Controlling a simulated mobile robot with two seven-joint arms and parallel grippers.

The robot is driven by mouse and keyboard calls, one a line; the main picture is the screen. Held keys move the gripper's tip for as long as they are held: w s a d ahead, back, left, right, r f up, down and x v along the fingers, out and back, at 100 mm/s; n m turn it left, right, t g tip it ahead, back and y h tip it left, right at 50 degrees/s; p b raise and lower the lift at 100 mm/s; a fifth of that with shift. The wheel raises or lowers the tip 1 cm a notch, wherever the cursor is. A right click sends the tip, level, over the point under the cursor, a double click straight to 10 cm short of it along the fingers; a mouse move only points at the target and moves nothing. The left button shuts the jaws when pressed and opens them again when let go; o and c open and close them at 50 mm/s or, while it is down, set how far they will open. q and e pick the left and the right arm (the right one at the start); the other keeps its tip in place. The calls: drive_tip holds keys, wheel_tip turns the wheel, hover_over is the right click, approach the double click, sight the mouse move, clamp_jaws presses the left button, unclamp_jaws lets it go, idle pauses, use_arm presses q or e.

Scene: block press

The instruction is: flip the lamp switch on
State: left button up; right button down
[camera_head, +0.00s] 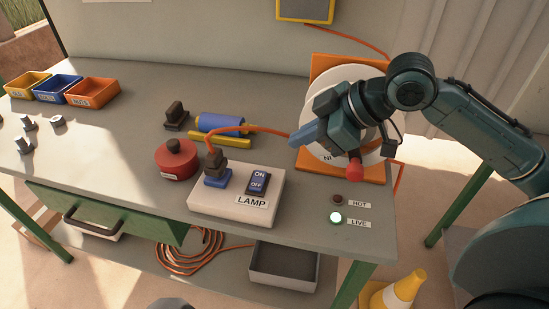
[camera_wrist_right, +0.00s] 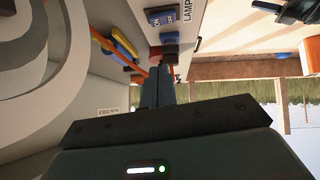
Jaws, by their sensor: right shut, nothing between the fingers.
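The lamp switch (camera_head: 258,182) is a dark blue rocker marked ON above OFF, on the right part of a white box (camera_head: 232,205) labelled LAMP. I cannot tell which way it is tilted. It also shows near the top of the right wrist view (camera_wrist_right: 164,16). A dark plug with an orange cord sits in a blue socket (camera_head: 217,180) left of the switch. My right gripper (camera_head: 296,141) is shut and empty, above the bench behind and to the right of the switch, apart from it. My left gripper is not in view.

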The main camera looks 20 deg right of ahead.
hover_over(255, 173)
drive_tip(key=s+d, duration=0.2)
drive_tip(key=s, duration=0.1)
drive_tip(key=f, duration=0.6)
drive_tip(key=shift+w+f, duration=0.2)
drive_tip(key=shift+f, duration=0.05)
drive_tip(key=f, duration=0.3)
drive_tip(key=shift+w+d+f, duration=0.1)
drive_tip(key=shift+w+f, duration=0.15)
drive_tip(key=shift+w, duration=0.05)
drive_tip(key=shift+f, duration=0.45)
